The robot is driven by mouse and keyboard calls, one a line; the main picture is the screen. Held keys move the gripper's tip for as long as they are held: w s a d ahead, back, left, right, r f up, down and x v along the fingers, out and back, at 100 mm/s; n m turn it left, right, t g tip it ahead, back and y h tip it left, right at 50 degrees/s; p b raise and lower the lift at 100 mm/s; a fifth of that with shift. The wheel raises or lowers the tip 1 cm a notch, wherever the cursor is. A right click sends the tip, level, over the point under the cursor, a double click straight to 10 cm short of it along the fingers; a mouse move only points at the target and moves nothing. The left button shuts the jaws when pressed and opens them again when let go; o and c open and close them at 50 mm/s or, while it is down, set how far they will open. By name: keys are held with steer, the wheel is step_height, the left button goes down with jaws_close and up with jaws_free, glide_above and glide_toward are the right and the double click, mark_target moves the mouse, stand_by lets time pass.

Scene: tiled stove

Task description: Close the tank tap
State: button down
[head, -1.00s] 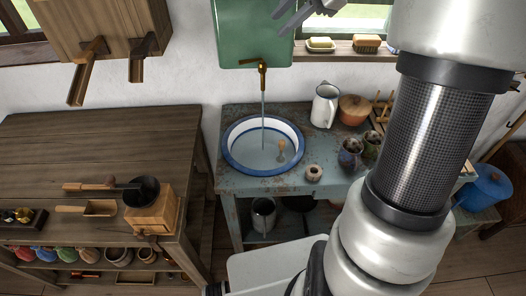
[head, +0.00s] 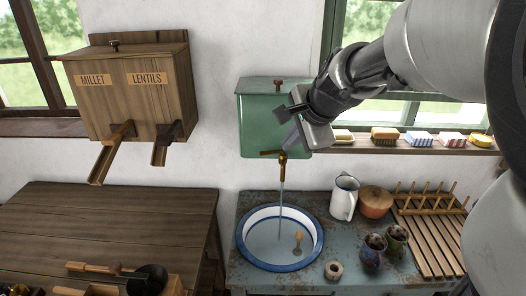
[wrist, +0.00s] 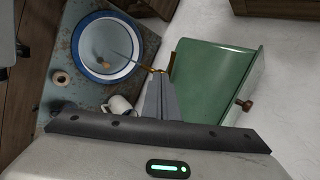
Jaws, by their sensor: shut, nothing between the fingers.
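The green tank (head: 262,106) hangs on the wall with a brass tap (head: 283,164) at its lower front. The tap's lever (head: 268,153) sticks out to the left. A thin stream of water (head: 281,200) runs from the tap into the white, blue-rimmed basin (head: 247,245). My gripper (head: 291,142) is shut and empty, just above the tap, in front of the tank. In the wrist view, the shut fingers (wrist: 164,82) point at the tap (wrist: 150,69), partly in front of it. I cannot tell whether they touch it.
A wooden millet and lentils box (head: 130,95) hangs left of the tank. Soaps and brushes line the windowsill.

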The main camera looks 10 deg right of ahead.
steer(key=b, duration=0.2)
glide_toward(272, 151)
steer(key=f, duration=0.1)
steer(key=w+a+f, duration=0.1)
steer(key=f, duration=0.1)
steer(key=a+f, duration=0.1)
steer(key=f, duration=0.1)
steer(key=shift+w+a+f, duration=0.1)
steer(key=shift+w+f, duration=0.15)
steer(key=shift+w, duration=0.1)
steer(key=shift+w+f+p, duration=0.1)
steer(key=shift+w+p, duration=0.2)
steer(key=shift+w, duration=0.15)
steer(key=shift+a, duration=0.1)
steer(key=shift+w+a+p, duration=0.3)
steer(key=shift+w+p, duration=0.05)
steer(key=shift+w, duration=0.15)
steer(key=shift+w+a+p, duration=0.35)
steer(key=shift+w, duration=0.15)
